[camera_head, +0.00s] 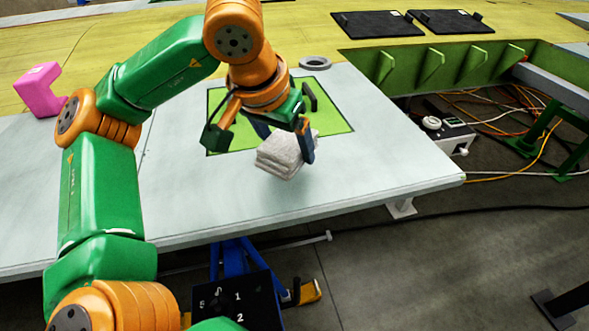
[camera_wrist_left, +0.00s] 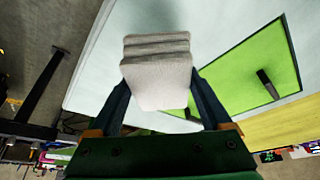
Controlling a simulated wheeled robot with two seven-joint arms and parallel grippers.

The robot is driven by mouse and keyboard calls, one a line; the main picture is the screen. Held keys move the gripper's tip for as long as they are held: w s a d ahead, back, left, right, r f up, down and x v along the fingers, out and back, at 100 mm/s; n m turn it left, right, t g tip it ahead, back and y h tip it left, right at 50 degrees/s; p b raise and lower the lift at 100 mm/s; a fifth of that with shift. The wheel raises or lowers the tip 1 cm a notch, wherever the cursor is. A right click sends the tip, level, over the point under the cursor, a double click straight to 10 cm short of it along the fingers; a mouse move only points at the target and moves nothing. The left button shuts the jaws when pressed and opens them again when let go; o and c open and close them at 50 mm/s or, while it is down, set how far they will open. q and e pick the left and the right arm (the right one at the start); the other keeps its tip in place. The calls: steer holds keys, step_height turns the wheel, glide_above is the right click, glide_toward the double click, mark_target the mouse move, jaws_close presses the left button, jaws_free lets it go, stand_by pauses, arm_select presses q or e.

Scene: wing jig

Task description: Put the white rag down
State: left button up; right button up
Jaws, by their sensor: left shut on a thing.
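The white rag (camera_head: 281,156) is a folded, layered block. My left gripper (camera_head: 287,143) is shut on it. The rag appears to be held above the front part of the pale table, near the front edge of the green mat (camera_head: 335,122); the exact height is hard to tell. In the left wrist view the rag (camera_wrist_left: 158,75) sits between the two fingers of my left gripper (camera_wrist_left: 160,95). The green mat (camera_wrist_left: 250,75) lies to the right there, with a dark upright object (camera_wrist_left: 267,84) on it. My right gripper is not in view.
The pale table (camera_head: 390,165) has bare room right of the mat. A grey ring (camera_head: 315,63) lies behind the mat. A pink block (camera_head: 38,88) stands at the far left. A green frame (camera_head: 470,65), cables and a white box (camera_head: 447,133) are beyond the table's right edge.

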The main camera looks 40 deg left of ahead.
mark_target(283, 148)
arm_select(q)
steer(key=f, duration=0.4)
steer(key=shift+w, duration=0.2)
steer(key=shift+w+f, duration=0.15)
steer(key=shift+f, duration=0.15)
steer(key=shift+s+d+f+b, duration=0.1)
steer(key=shift+s+f+b, duration=0.1)
steer(key=shift+f+b, duration=0.25)
steer(key=o, duration=1)
steer(key=shift+s, duration=0.1)
steer(key=shift+r+p, duration=0.4)
steer(key=shift+r, duration=0.4)
steer(key=v, duration=0.8)
steer(key=shift+s+r, duration=0.1)
steer(key=shift+r, duration=0.25)
steer(key=p+v, duration=0.1)
steer(key=v, duration=0.1)
steer(key=shift+s+r+p, duration=0.1)
steer(key=shift+r+p, duration=0.2)
steer(key=shift+r, duration=0.1)
steer(key=shift+f, duration=0.1)
